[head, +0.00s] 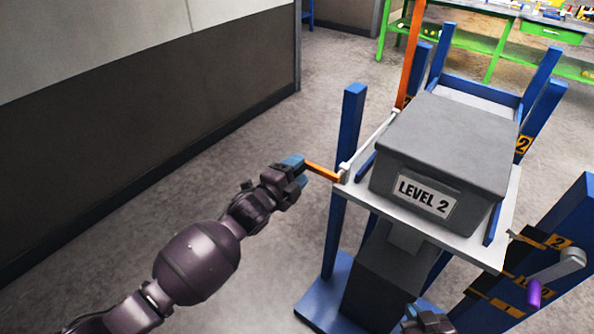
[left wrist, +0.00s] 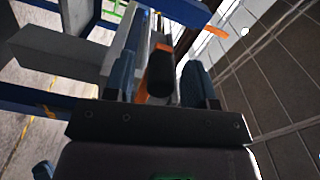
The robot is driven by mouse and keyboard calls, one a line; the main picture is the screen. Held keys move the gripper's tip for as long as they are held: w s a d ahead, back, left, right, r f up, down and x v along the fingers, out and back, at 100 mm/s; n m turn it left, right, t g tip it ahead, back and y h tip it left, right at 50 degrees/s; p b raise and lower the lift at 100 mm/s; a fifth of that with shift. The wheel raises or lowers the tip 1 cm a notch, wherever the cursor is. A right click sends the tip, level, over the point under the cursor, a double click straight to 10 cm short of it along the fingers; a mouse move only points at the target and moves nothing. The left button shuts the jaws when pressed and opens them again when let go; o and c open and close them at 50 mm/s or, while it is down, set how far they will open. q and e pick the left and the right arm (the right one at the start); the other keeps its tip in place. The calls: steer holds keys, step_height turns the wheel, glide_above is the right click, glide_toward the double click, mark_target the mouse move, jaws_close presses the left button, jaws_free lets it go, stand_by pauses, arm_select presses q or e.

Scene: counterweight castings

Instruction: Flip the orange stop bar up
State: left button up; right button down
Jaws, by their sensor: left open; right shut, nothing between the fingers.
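An orange bar (head: 323,172) sticks out to the left from the near end of a pale rod (head: 370,140) along the platform's left edge. A second orange bar (head: 409,52) stands upright at the rod's far end. I cannot tell how the two are joined. My left gripper (head: 297,165) is at the outer end of the near bar. In the left wrist view its open fingers (left wrist: 160,85) stand either side of the bar's black end (left wrist: 160,72), with a gap showing on each side. My right gripper (head: 424,322) is shut and empty at the bottom edge, partly cut off.
A grey box (head: 440,140) labelled LEVEL 2 sits on the platform (head: 455,245) between blue posts. A blue frame with a crank and purple handle (head: 534,293) stands at right. A dark wall panel (head: 150,140) is at left. Floor between wall and platform is clear.

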arm_select(q)
steer(key=v, duration=1)
steer(key=shift+s+a, duration=0.25)
steer(key=s+a+f+n+t+y, duration=0.3)
steer(key=a+n+y, duration=0.4)
steer(key=a+n, duration=0.7)
steer(key=s+a+f+n+g+y, duration=0.2)
steer(key=s+a+f+n, duration=0.2)
steer(key=s+f, duration=0.3)
steer(key=s+a+f+n+g+y, duration=0.2)
steer(key=s+a+f, duration=0.4)
steer(key=s, duration=0.5)
steer(key=f+n+y, duration=0.1)
steer(key=n, duration=0.1)
steer(key=shift+s+a+n+g, duration=0.3)
steer(key=shift+a+n+g, duration=0.05)
steer(key=shift+n+g, duration=0.05)
steer(key=shift+f, duration=0.15)
